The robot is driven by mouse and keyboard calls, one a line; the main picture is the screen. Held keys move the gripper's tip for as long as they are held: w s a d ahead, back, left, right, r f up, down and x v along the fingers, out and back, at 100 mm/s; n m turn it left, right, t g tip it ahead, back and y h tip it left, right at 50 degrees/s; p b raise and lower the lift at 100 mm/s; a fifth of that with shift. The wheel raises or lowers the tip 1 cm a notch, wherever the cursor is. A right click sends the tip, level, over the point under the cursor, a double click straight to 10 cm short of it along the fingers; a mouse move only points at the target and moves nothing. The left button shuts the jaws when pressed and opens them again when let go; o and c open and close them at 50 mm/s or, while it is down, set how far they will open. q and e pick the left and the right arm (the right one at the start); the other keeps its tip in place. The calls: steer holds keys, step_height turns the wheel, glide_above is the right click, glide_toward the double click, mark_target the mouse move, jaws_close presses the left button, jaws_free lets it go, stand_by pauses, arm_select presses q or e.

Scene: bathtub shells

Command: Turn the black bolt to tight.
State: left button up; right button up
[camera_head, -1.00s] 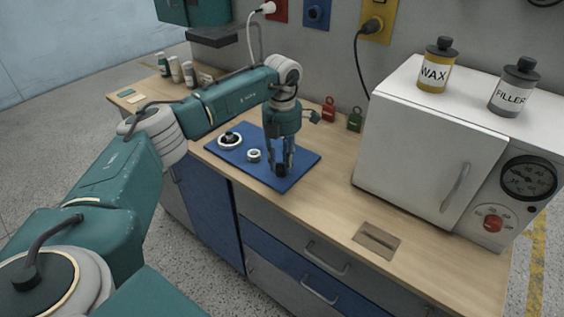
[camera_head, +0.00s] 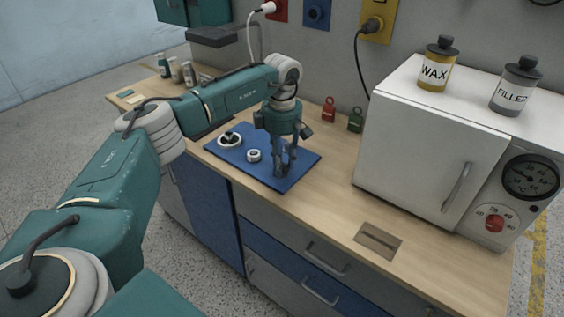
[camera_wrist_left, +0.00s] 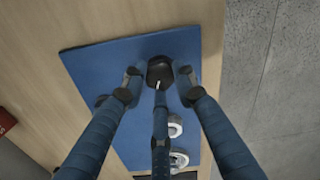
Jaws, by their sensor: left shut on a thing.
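The black bolt (camera_wrist_left: 160,70) stands on the blue board (camera_head: 304,158), near the board's front right corner in the head view. It has a dark round head with a small white mark on its edge. My left gripper (camera_head: 283,170) points straight down over it. In the left wrist view its fingers (camera_wrist_left: 160,79) are closed around the bolt head from several sides. In the head view the fingers hide most of the bolt. My right gripper is not in view.
Two white ring-shaped parts, a larger one (camera_head: 229,139) and a smaller one (camera_head: 253,155), sit left on the board. A white oven (camera_head: 425,150) fills the right. A slotted plate (camera_head: 377,241) lies in front.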

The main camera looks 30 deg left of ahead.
arm_select(q)
steer(key=m, duration=0.6)
steer(key=shift+w+r, duration=0.1)
steer(key=shift+w, duration=0.05)
steer(key=m, duration=0.6)
steer(key=shift+m+b, duration=0.3)
steer(key=o, duration=1.2)
steer(key=shift+c, duration=0.2)
step_height(320, 180, up, 12)
